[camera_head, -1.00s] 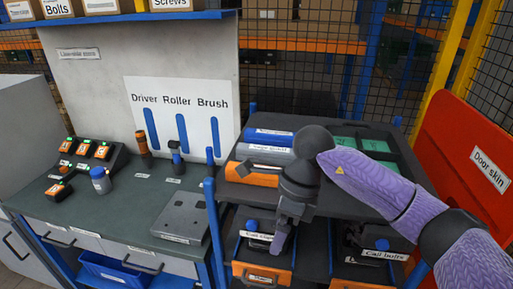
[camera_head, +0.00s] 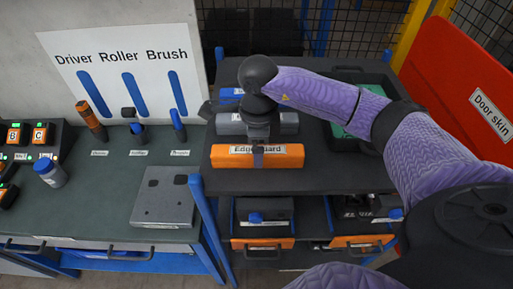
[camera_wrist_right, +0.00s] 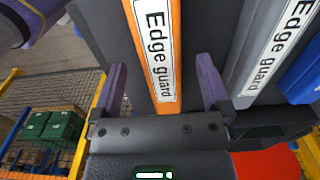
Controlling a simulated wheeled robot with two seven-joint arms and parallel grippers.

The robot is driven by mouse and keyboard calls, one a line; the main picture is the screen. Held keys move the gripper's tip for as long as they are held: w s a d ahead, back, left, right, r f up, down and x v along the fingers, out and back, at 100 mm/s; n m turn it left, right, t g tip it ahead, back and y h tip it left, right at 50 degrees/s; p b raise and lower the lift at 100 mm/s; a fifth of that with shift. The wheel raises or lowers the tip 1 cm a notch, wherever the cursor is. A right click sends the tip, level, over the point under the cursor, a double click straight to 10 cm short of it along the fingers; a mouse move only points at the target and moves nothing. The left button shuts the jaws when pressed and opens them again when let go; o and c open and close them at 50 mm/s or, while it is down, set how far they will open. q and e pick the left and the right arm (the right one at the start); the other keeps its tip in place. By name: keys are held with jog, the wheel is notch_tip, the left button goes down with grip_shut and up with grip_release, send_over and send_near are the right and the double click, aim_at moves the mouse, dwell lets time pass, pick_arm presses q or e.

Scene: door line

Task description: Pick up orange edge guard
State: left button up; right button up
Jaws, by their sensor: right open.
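The orange edge guard (camera_head: 287,156) lies on the dark top shelf of the rack (camera_head: 340,178), nearest its front edge. It is a long bar with a white "Edge guard" label. In the right wrist view the orange edge guard (camera_wrist_right: 151,45) runs lengthwise between the spread fingers. My right gripper (camera_head: 258,152) is open and points down just over the middle of the bar; its fingers also show in the wrist view (camera_wrist_right: 162,85). I cannot tell whether they touch the bar. My left gripper is in neither view.
A grey edge guard (camera_head: 286,122) lies just behind the orange one, with a blue one (camera_head: 230,95) behind that. A black bin with green contents (camera_head: 345,122) stands right. A red door skin (camera_head: 465,90) leans at far right. A workbench (camera_head: 105,205) stands left.

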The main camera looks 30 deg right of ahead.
notch_tip(320, 180, down, 3)
jog(key=shift+r, duration=0.1)
grip_shut()
dwell(0.3)
notch_tip(320, 180, up, 10)
jog(key=shift+r+b, duration=0.1)
jog(key=shift+b, duration=0.45)
jog(key=c, duration=0.6)
grip_release()
grip_shut()
jog(key=shift+f, duration=0.2)
